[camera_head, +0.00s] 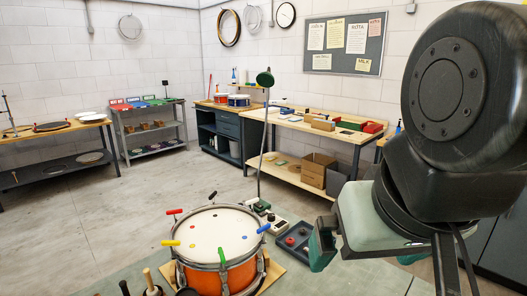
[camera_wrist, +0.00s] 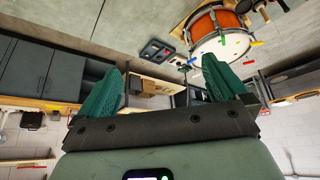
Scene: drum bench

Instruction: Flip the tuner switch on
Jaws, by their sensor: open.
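A small pale box with a dark round part (camera_head: 276,224), which looks like the tuner, lies on the bench just right of the drum, by the foot of the green lamp. Its switch is too small to make out. In the wrist view a small pale shape (camera_wrist: 179,61) beside the drum may be the same box. My gripper (camera_head: 366,260) is at the right in the head view, open and empty, apart from the box and to its right. Its two green fingers also show spread apart in the wrist view (camera_wrist: 163,82).
An orange drum (camera_head: 232,274) with coloured tuning keys stands left of the box. A dark tray (camera_head: 314,256) with round pieces lies between the box and my gripper. The green lamp (camera_head: 264,78) rises on a thin pole behind. Sticks or mallets stand at front left.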

